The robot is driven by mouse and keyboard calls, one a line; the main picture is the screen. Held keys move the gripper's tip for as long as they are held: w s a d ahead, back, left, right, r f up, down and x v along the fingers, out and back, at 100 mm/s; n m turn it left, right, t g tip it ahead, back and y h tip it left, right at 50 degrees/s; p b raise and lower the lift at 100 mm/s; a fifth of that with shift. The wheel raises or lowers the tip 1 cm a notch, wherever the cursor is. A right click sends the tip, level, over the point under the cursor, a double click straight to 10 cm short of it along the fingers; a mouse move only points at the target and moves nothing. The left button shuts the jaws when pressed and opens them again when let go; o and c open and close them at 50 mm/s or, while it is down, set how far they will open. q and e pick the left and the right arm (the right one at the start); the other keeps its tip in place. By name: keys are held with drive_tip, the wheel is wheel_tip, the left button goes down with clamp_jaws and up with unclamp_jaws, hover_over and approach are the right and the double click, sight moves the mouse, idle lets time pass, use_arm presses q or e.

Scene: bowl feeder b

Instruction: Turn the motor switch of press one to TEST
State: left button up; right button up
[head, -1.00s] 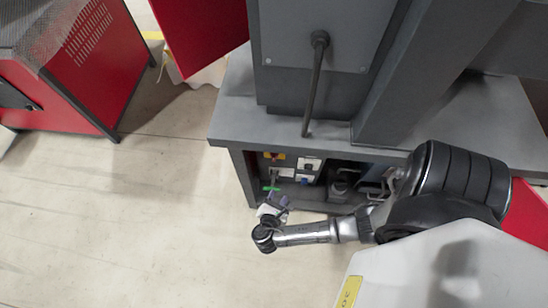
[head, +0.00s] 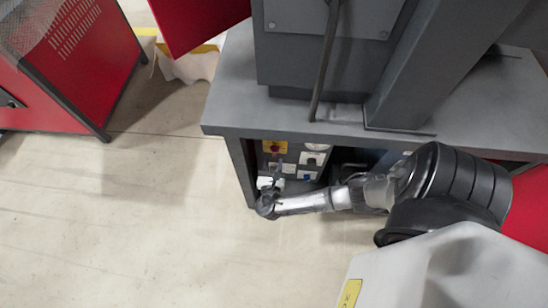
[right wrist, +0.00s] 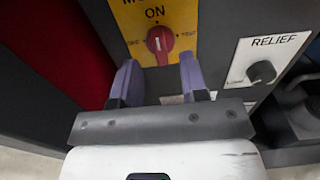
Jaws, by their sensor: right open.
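The motor switch is a red rotary knob (right wrist: 160,42) on a yellow plate (right wrist: 184,16) in the right wrist view. ON is printed above it, and small labels, too small to read surely, sit left and right. Its grip looks about upright, toward ON. In the head view the yellow plate (head: 275,147) is on the panel under the grey press table (head: 225,105). My right gripper (right wrist: 158,72) is open and empty, its purple fingers apart just below and either side of the knob, not visibly touching it. In the head view the right gripper (head: 274,180) is small. My left gripper is not in view.
A black RELIEF knob (right wrist: 261,72) on a white plate is right of the switch. A long dark lever (head: 326,65) hangs above the table. A red machine (head: 85,75) stands at left. The floor (head: 140,220) is clear.

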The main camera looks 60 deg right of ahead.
sight(274, 154)
drive_tip(key=shift+b+x, duration=0.55)
drive_tip(key=shift+x, duration=1.2)
drive_tip(key=shift+c, duration=0.2)
clamp_jaws()
